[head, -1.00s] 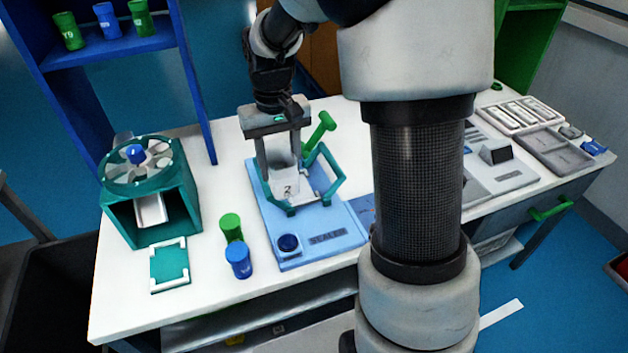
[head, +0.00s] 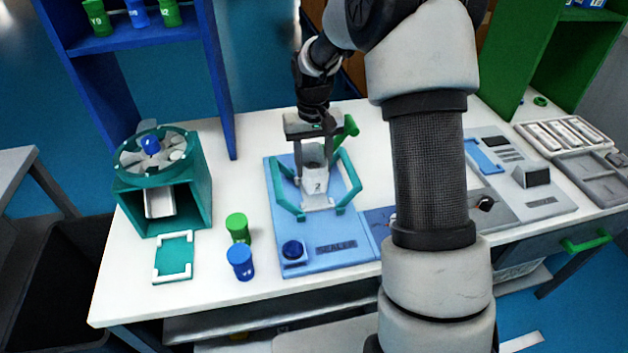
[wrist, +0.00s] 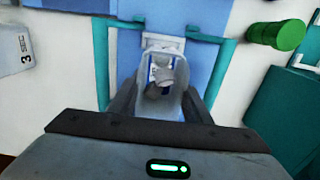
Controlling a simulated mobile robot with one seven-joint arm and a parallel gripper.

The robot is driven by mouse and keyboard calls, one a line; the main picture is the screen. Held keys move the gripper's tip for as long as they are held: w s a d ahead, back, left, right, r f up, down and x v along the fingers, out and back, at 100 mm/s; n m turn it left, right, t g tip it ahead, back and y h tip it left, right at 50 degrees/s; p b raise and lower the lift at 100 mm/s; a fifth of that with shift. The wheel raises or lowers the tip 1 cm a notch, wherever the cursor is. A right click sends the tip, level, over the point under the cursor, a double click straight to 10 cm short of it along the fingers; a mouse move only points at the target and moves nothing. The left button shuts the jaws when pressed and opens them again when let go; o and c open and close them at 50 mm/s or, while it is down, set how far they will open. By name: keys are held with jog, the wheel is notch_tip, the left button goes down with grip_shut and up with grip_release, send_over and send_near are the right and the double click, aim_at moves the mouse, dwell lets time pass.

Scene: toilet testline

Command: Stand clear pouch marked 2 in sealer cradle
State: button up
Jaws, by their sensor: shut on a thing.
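The clear pouch marked 2 (head: 318,182) is upright between the teal side arms of the sealer. My gripper (head: 314,158) is shut on the pouch from above and behind. In the wrist view the pouch (wrist: 163,75) shows between my fingers, with its mouth open and a white and blue thing inside. The blue sealer (head: 335,247) has a teal cradle frame (head: 347,178) around the pouch and a white part by the pouch's base. I cannot tell whether the pouch's bottom rests on the cradle.
A blue cup (head: 240,262) and a green cup (head: 237,228) stand left of the sealer, near a teal pad (head: 174,257). A teal carousel stand (head: 160,185) is further left. A blue button (head: 292,250) is on the sealer's front. Grey trays (head: 580,165) lie at right.

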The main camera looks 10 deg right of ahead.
jog(key=shift+f, duration=2.2)
jog(key=shift+f+b, duration=0.2)
jog(key=shift+b, duration=0.15)
jog(key=o, duration=1.1)
jog(key=shift+r, duration=0.1)
